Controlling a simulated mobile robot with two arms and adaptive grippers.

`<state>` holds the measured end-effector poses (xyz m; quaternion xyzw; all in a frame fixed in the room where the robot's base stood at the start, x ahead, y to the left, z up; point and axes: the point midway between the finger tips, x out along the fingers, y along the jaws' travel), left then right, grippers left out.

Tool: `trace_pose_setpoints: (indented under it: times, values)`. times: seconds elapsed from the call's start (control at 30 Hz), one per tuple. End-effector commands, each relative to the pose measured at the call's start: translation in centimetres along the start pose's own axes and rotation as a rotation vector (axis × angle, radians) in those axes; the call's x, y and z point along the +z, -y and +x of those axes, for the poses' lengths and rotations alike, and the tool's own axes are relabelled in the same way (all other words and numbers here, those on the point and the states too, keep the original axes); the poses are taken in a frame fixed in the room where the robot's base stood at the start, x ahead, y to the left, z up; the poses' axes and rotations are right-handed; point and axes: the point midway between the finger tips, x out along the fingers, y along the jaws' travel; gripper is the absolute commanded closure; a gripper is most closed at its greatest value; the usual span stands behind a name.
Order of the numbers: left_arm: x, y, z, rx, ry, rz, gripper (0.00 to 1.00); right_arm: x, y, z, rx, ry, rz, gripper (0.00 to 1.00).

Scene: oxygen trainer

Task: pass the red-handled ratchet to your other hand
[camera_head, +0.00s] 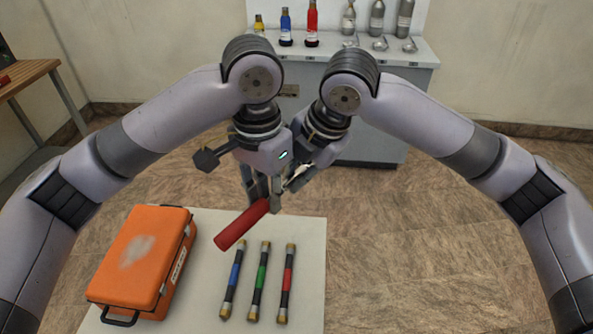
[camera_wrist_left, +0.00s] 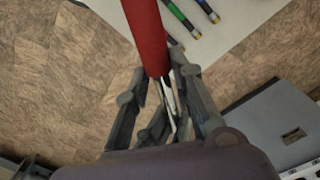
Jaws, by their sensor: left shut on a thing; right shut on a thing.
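My left gripper (camera_head: 262,190) is shut on the ratchet near the upper end of the handle. My right gripper (camera_head: 284,192) is close behind it and also shut on the ratchet. Its exact contact is mostly hidden by my left gripper.
A white table (camera_head: 206,306) below holds an orange case (camera_head: 140,258) and bars with blue (camera_head: 234,280), green (camera_head: 260,280) and red (camera_head: 287,280) bands. A grey cabinet (camera_head: 380,140) with bottles stands at the back. A wooden table (camera_head: 28,72) is far left.

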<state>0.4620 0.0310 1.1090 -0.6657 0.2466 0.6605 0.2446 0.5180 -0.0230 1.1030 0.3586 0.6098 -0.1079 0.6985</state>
Motion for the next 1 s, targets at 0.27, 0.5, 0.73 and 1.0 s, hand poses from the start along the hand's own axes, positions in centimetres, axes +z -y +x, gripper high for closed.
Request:
trace_pose_setpoints:
  times: [0.27, 0.5, 0.73, 1.0]
  values:
    - [0.03, -0.27, 0.04, 0.005, 0.001, 0.010, 1.00, -0.05, -0.25, -0.16, 0.009, 0.000, -0.003, 1.00]
    - [0.04, -0.32, 0.07, 0.006, 0.002, 0.012, 1.00, -0.07, -0.31, -0.20, 0.011, 0.000, -0.004, 1.00]
    - [0.04, -0.26, 0.07, 0.005, 0.002, 0.009, 0.63, -0.06, -0.33, -0.25, 0.011, 0.000, -0.002, 1.00]
    - [0.02, -0.17, 0.05, 0.003, 0.002, 0.006, 0.54, -0.04, -0.23, -0.18, 0.008, 0.000, -0.001, 1.00]
